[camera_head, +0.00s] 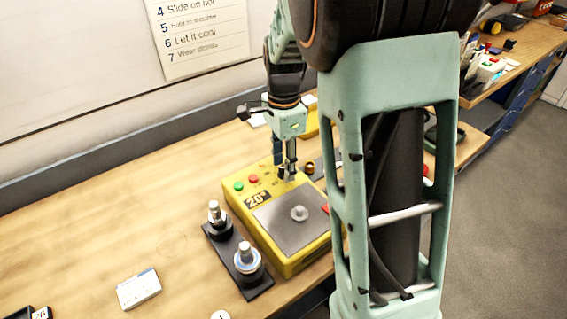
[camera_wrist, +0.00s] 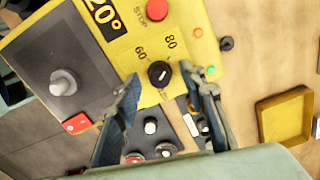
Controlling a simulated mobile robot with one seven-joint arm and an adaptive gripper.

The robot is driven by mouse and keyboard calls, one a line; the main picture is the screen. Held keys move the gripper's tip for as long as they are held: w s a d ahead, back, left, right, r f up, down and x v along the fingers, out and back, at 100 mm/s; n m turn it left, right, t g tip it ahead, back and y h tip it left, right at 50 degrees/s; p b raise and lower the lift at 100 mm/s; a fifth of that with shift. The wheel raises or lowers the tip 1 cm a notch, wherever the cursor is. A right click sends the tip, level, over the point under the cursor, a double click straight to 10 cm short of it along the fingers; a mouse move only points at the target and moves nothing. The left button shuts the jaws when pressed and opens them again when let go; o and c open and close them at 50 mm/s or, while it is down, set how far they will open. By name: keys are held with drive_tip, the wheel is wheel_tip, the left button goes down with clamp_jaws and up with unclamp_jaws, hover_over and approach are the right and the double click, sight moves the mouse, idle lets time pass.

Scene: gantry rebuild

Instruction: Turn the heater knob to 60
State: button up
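The yellow heater box (camera_head: 285,262) stands on the bench, with a "20°" label (camera_head: 257,198) and a grey plate (camera_head: 283,229) with a metal stud. In the wrist view the round black heater knob (camera_wrist: 159,74) has a short white pointer line. Printed "60" and "80" marks (camera_wrist: 170,43) are beside it; I cannot tell surely which mark the pointer lines up with. My gripper (camera_wrist: 162,80) is open, its two fingers on either side of the knob with gaps showing. In the head view my gripper (camera_head: 287,174) is low over the box's far end, hiding the knob.
A red STOP button (camera_wrist: 157,10) and green button (camera_head: 239,186) are on the box. A black base (camera_head: 262,286) with two metal-topped posts stands close left. A yellow tray (camera_wrist: 286,118) lies nearby.

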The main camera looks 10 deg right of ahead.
clamp_jaws()
idle(0.3)
drive_tip(key=shift+n, duration=0.4)
drive_tip(key=n, duration=0.6)
drive_tip(key=shift+n, duration=0.3)
drive_tip(key=n, duration=0.6)
drive_tip(key=shift+n, duration=0.3)
unclamp_jaws()
